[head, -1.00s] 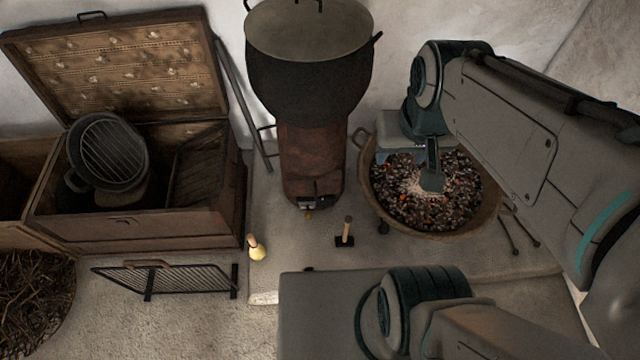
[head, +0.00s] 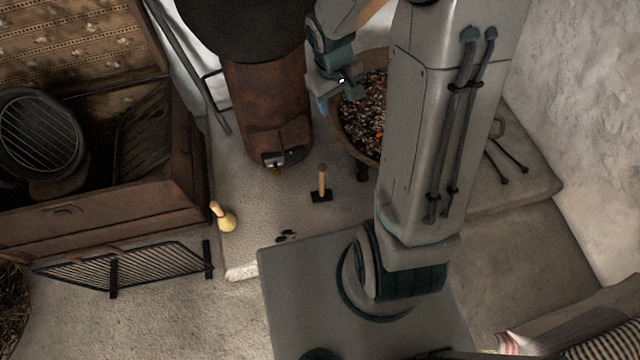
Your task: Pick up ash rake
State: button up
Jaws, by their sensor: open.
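The ash rake (head: 321,185) appears to be the small tool with a light wooden handle and a flat black head. It stands on the pale stone hearth, handle up, in front of the brown stove body. My gripper (head: 328,100) is above and behind it in the picture, beside the left rim of the ember brazier. The gripper is open and apart from the rake. Its fingers are small and partly hidden by the wrist.
The ember brazier (head: 344,137) is partly hidden by my arm. The rusty stove (head: 262,95) carries a big black pot (head: 240,30). Tongs (head: 505,160) lie right. An open wooden chest (head: 100,225) stands far left.

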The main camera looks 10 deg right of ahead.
jog(key=n+b, duration=0.2)
jog(key=b, duration=0.4)
send_over(321, 167)
jog(key=d, duration=0.2)
notch_tip(321, 167, down, 18)
jog(key=shift+n+g+y, duration=0.3)
jog(key=shift+g+y, duration=0.3)
jog(key=shift+y, duration=0.1)
jog(key=f+b, duration=0.2)
jog(key=f, duration=0.4)
jog(key=a+f+b, duration=0.1)
jog(key=f+b, duration=0.1)
jog(key=f, duration=0.4)
jog(key=f+b, duration=0.3)
jog(key=f, duration=0.3)
jog(key=shift+a+f, duration=0.2)
jog(key=shift+a, duration=0.2)
jog(key=f+b, duration=0.1)
jog(key=f, duration=0.2)
jog(key=f+b, duration=0.1)
jog(key=f, duration=0.1)
jog(key=shift+w+d+f+b, duration=0.15)
jog(key=shift+w+f+b, duration=0.1)
jog(key=shift+f+b, duration=0.1)
jog(key=shift+r, duration=0.1)
jog(key=c, duration=1)
